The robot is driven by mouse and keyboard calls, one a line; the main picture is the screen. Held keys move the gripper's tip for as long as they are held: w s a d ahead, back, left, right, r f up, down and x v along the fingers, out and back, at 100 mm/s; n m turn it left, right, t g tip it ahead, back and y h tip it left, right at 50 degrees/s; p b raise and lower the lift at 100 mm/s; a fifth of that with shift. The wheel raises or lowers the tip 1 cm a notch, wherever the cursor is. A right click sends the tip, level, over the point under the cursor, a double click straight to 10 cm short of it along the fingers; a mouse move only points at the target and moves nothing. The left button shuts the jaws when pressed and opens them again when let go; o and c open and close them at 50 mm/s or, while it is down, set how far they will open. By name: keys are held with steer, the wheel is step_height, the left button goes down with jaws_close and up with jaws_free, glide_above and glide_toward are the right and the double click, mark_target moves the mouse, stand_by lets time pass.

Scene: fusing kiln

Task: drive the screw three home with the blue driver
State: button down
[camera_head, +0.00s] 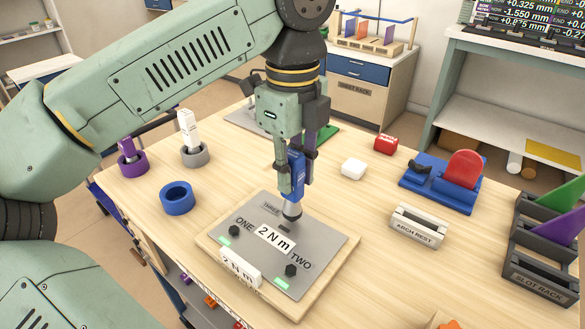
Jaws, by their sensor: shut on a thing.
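My gripper (292,190) is shut on the blue driver (297,172) and holds it upright over the grey plate (325,240). The driver's dark lower end is over the plate's back part; I cannot tell whether it touches anything. A dark spot lies just below it, either a screw head or shadow. A "2 N m" label (274,239) lies mid-plate.
An empty blue ring holder (177,198) stands left of the plate; grey (195,155) and purple (132,164) holders contain tools behind it. A white block (353,169), red block (386,143), arch rest (418,227) and slot rack (540,265) stand to the right.

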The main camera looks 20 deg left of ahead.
steer(key=shift+f+b, duration=0.9)
steer(key=shift+b, duration=0.1)
stand_by(2.4)
steer(key=shift+s, duration=0.15)
stand_by(0.6)
stand_by(0.4)
